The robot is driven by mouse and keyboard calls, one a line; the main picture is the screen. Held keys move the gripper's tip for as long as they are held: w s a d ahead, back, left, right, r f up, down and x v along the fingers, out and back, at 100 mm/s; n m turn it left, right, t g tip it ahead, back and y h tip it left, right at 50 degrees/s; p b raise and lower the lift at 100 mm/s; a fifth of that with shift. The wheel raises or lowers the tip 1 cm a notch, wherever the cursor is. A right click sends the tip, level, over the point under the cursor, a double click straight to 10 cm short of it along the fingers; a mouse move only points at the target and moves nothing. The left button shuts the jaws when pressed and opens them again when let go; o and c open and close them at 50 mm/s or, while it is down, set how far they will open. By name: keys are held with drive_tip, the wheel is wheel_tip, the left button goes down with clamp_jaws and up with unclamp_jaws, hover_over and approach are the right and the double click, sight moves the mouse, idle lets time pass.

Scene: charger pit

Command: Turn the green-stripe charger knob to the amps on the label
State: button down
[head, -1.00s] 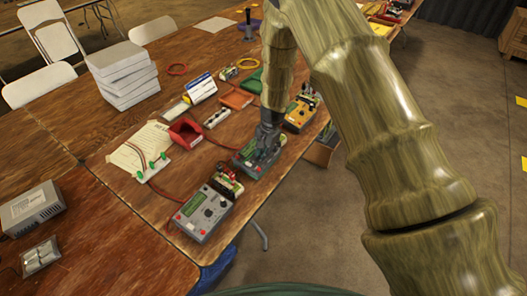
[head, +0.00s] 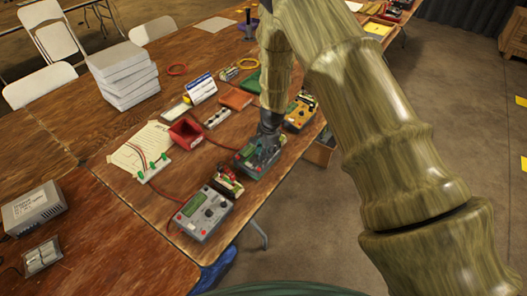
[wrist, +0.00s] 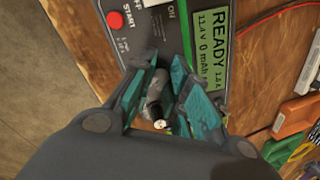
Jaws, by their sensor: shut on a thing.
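The charger under my gripper is the middle one of a row of three (head: 247,162), near the table's front edge. In the wrist view its panel (wrist: 175,30) shows a green stripe beside the lit display (wrist: 210,45). The display reads READY, 11.4 V, 0 mAh and what looks like 1.0 A. My gripper (wrist: 160,108) is shut on the grey knob (wrist: 154,92), with a teal finger on each side. The fingers hide part of the knob and its scale. In the head view my gripper (head: 268,140) covers the knob. I cannot read an amps label.
A grey charger (head: 205,213) stands to the left and a yellow-orange one (head: 301,113) to the right. A battery pack (head: 228,184) sits between the left two chargers. A red bin (head: 186,132) and cables lie behind.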

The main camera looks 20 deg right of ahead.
sight(268, 160)
idle(0.3)
drive_tip(key=c, duration=1.3)
unclamp_jaws()
drive_tip(key=shift+r, duration=0.15)
drive_tip(key=r, duration=0.3)
drive_tip(key=s+r, duration=0.1)
drive_tip(key=r, duration=0.3)
drive_tip(key=d+r, duration=0.1)
drive_tip(key=r, duration=0.3)
drive_tip(key=shift+s+d+r, duration=0.1)
drive_tip(key=shift+s+r, duration=0.15)
drive_tip(key=shift+s, duration=0.1)
